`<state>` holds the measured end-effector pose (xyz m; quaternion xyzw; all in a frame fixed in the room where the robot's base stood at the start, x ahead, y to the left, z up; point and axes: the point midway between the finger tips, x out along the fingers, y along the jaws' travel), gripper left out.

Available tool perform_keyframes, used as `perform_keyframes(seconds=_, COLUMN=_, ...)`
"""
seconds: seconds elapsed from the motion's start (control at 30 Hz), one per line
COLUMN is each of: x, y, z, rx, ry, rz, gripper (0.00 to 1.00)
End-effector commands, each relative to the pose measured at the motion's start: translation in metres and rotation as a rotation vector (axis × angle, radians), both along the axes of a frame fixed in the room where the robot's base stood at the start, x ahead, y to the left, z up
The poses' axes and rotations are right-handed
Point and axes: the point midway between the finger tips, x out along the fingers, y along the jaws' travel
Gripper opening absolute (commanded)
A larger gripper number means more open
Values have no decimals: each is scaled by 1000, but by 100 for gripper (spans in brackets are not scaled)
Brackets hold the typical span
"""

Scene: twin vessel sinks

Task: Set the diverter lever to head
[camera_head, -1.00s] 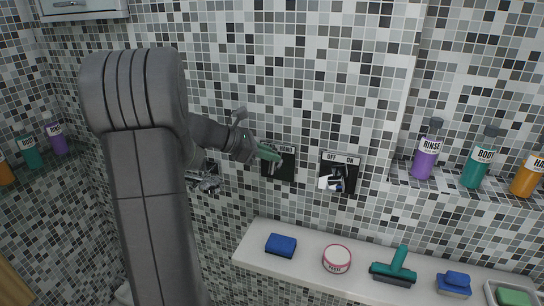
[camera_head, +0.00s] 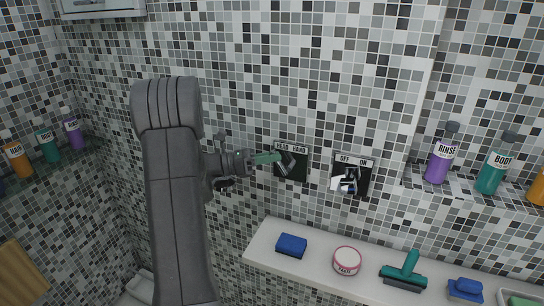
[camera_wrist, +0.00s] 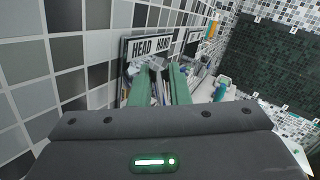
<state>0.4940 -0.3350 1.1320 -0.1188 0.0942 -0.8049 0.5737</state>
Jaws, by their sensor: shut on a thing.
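The diverter plate (camera_head: 297,171), black with a white strip reading HEAD at left and HAND at right, is on the mosaic wall. It also shows in the wrist view (camera_wrist: 131,50). The chrome diverter lever (camera_wrist: 157,63) shows between my green fingers, in front of the plate. My gripper (camera_head: 279,158) comes to the plate from the left, and its fingers (camera_wrist: 160,76) are shut on the lever. The fingers hide part of the lever, so I cannot tell its exact setting.
An OFF/ON plate (camera_head: 362,185) with a chrome lever is just right. Bottles stand on the right shelf (camera_head: 416,180).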

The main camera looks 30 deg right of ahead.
Motion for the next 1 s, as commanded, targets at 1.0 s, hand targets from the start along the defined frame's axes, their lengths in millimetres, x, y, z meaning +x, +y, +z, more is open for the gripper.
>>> perform_keyframes(seconds=1.0, x=5, y=12, z=-4, rx=-11, ry=13, rz=2, gripper=25)
